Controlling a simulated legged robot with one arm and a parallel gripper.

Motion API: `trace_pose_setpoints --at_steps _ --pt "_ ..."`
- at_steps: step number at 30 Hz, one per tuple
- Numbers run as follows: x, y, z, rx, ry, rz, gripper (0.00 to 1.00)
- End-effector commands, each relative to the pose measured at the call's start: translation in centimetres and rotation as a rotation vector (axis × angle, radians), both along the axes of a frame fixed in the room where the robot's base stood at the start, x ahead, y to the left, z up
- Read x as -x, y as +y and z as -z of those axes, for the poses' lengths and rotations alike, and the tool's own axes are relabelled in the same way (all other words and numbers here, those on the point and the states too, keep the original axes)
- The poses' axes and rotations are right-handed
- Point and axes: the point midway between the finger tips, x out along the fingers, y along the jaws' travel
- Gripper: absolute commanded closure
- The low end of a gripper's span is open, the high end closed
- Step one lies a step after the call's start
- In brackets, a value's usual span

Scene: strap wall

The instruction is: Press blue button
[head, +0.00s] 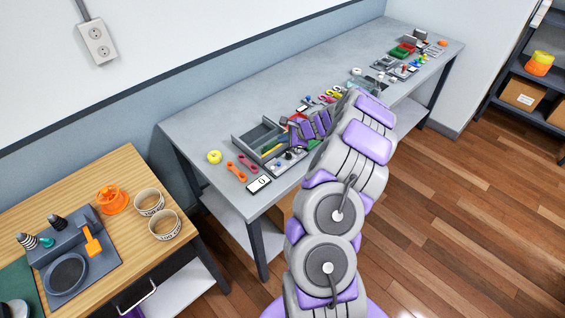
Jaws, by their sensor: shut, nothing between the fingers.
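My arm reaches over the long grey table (210,125) and bends back to the left at its far end. My gripper (294,137) is shut and empty above the middle of the table, over a small panel (281,168) with knobs or buttons on it. A small bluish spot (289,156) shows on this panel, close to the gripper; it is too small to tell for certain that it is the blue button. Another small blue item (308,98) lies farther back. My gripper and arm hide part of the panel, and I cannot tell whether the fingertips touch anything.
A grey divided tray (243,143), a yellow ring-like item (214,157), orange (235,171) and magenta (247,163) tools and a white card (259,184) lie left of the panel. A wooden table (75,192) stands at the left. Wooden floor (460,210) is open at right.

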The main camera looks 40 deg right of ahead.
Motion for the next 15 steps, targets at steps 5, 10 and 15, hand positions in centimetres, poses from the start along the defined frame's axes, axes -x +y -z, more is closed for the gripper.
trace_pose_setpoints --at_steps 5,10,15 --pt "-0.1 0.8 0.5 0.008 0.0 -0.002 1.0" --pt "-0.1 0.0 2.7 -0.004 0.001 -0.004 1.0" --pt "0.0 -0.6 5.4 -0.011 0.003 -0.003 1.0"
